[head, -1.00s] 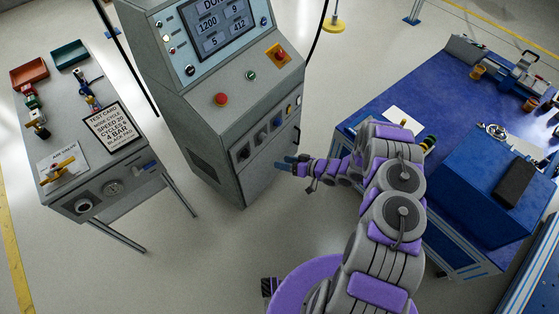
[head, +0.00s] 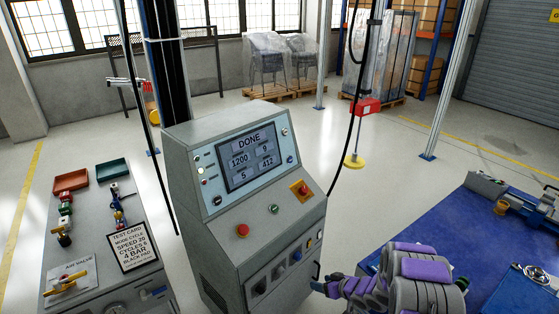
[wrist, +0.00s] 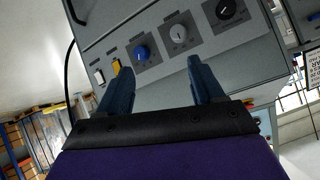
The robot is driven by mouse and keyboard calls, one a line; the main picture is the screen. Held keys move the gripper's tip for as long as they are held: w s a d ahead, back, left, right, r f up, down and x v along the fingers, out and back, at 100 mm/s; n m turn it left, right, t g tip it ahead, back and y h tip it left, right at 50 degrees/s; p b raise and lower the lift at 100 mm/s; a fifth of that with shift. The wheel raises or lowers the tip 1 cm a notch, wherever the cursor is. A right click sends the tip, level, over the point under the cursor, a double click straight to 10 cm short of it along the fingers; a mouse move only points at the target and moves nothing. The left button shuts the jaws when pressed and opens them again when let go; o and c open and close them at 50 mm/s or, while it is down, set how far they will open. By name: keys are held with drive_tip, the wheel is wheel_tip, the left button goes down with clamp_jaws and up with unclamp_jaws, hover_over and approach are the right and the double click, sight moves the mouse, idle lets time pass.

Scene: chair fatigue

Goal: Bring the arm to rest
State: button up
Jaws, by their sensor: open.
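My arm shows at the bottom right in the head view, its purple and grey links folded beside the blue table. My gripper (head: 318,286) is at the lower right side of the grey console (head: 215,240), partly cut off and small there. In the wrist view my gripper (wrist: 158,85) has two dark blue fingers spread apart with nothing between them. Beyond them is the console's lower panel with a blue knob (wrist: 141,52), a grey knob (wrist: 178,33) and a black knob (wrist: 226,9). I cannot tell the exact gap to the panel.
The console screen (head: 250,158) reads DONE. A grey bench (head: 95,240) with trays and valves stands left. A blue table (head: 440,232) is on the right, close to my arm. A cable with a red box (head: 367,107) hangs behind the console. Open floor lies beyond.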

drive_tip(key=w+d+r+h, duration=0.2)
drive_tip(key=d+r+h, duration=0.2)
drive_tip(key=d+r, duration=0.25)
drive_tip(key=s+d+r+m+g+h, duration=0.1)
drive_tip(key=s+d+r+h, duration=0.15)
drive_tip(key=r, duration=0.35)
drive_tip(key=s+d+r+m+g+h, duration=0.1)
drive_tip(key=s+d+r+h, duration=0.1)
drive_tip(key=s+r, duration=0.35)
drive_tip(key=s+d+r+m+h, duration=0.2)
drive_tip(key=r, duration=0.6)
drive_tip(key=s+a+r+g+y, duration=0.1)
drive_tip(key=s+a, duration=0.4)
drive_tip(key=s, duration=0.8)
drive_tip(key=s+a+r+g+y, duration=0.1)
drive_tip(key=s+a+r+g, duration=0.3)
drive_tip(key=s, duration=0.9)
drive_tip(key=s+a+r+m+g+y, duration=0.1)
drive_tip(key=s+a+r, duration=0.5)
drive_tip(key=s, duration=0.7)
drive_tip(key=shift+s+a+r+g, duration=0.25)
drive_tip(key=shift+a+g, duration=0.05)
drive_tip(key=shift+g, duration=0.6)
